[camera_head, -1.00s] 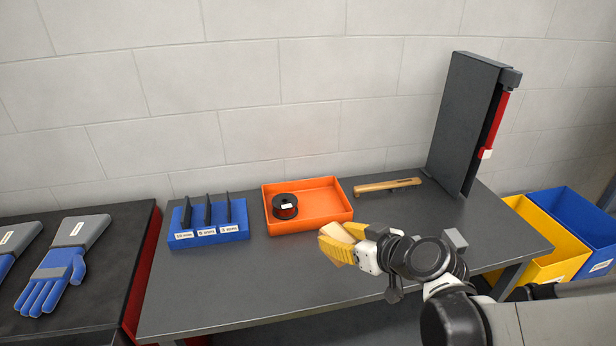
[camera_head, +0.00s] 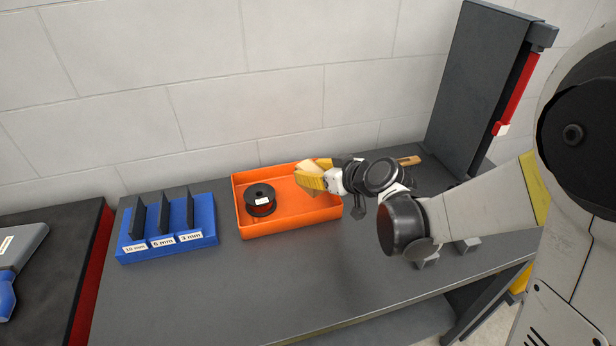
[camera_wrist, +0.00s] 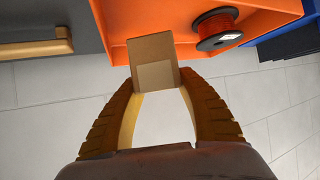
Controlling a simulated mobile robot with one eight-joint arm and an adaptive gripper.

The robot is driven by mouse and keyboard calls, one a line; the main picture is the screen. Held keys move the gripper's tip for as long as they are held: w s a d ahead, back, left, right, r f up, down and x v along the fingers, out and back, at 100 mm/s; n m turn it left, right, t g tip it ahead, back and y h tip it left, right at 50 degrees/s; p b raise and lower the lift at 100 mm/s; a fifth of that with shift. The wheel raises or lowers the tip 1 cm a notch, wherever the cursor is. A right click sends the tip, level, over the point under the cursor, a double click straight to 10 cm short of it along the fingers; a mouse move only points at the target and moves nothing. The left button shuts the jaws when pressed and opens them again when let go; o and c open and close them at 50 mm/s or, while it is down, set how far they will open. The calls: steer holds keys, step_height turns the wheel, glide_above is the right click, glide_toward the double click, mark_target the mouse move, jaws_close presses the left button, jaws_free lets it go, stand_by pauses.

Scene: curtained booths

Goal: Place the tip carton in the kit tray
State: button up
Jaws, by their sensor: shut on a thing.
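The tip carton (camera_wrist: 153,62) is a small tan cardboard box between the yellow fingers of my gripper (camera_wrist: 157,84) in the wrist view. In the head view my gripper (camera_head: 310,179) is shut on the carton (camera_head: 306,167) at the right part of the orange kit tray (camera_head: 290,222). The carton seems held above the tray; its exact height is unclear. The tray also shows at the top of the wrist view (camera_wrist: 118,20). A black spool with red wire (camera_head: 260,200) lies in the tray's left part.
A blue rack (camera_head: 165,245) with dark upright pieces stands left of the tray. A wooden-handled tool (camera_head: 410,160) lies behind my arm. A tall dark panel with a red bar (camera_head: 515,95) stands at the right. The bench front (camera_head: 270,285) is clear.

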steer(key=shift+w+a+f, duration=0.2)
steer(key=shift+w+f, duration=0.45)
steer(key=shift+w, duration=0.35)
steer(key=shift+w+f+b, duration=0.1)
steer(key=shift+f+b, duration=0.05)
steer(key=shift+b, duration=0.15)
step_height(320, 180, down, 4)
steer(key=shift+r+b, duration=0.1)
steer(key=shift+b, duration=0.95)
steer(key=shift+r, duration=0.1)
steer(key=o, duration=1.2)
